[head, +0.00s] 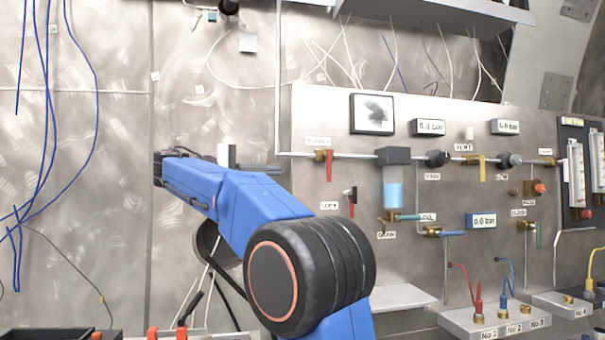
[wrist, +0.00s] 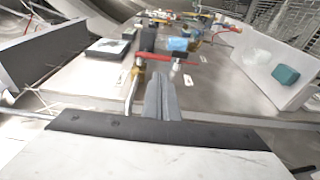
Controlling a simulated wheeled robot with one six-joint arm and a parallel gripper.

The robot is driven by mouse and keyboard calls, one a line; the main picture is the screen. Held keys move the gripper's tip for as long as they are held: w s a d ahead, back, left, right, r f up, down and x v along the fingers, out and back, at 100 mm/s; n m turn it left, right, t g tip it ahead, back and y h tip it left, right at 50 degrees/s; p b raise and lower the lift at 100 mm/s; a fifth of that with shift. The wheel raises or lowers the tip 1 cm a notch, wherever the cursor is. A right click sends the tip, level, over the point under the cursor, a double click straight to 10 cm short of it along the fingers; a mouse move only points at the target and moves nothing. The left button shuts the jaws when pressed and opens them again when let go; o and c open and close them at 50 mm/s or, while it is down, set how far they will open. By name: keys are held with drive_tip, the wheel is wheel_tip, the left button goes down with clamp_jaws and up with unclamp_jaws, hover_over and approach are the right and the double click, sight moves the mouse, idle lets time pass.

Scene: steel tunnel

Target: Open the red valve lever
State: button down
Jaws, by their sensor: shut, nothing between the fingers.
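The red valve lever (head: 329,166) hangs down from a brass valve on the upper pipe, at the left of the panel in the head view. In the wrist view the red lever (wrist: 165,57) lies crosswise just beyond the fingertips, its brass fitting to the left. My gripper (head: 278,170) reaches in from the left, short of the lever. In the wrist view my gripper (wrist: 161,80) is shut, with its fingers together and empty. I cannot tell whether the tips touch the lever.
A smaller red lever (head: 351,209) sits below on the panel. A filter with a blue bowl (head: 393,192) hangs right of the red valve lever. A yellow lever (head: 482,170) is farther right on the pipe. Blue cables (head: 95,75) hang at the far left.

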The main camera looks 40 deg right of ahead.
sight(328, 166)
drive_tip(key=x, duration=1.4)
drive_tip(key=shift+f, duration=0.1)
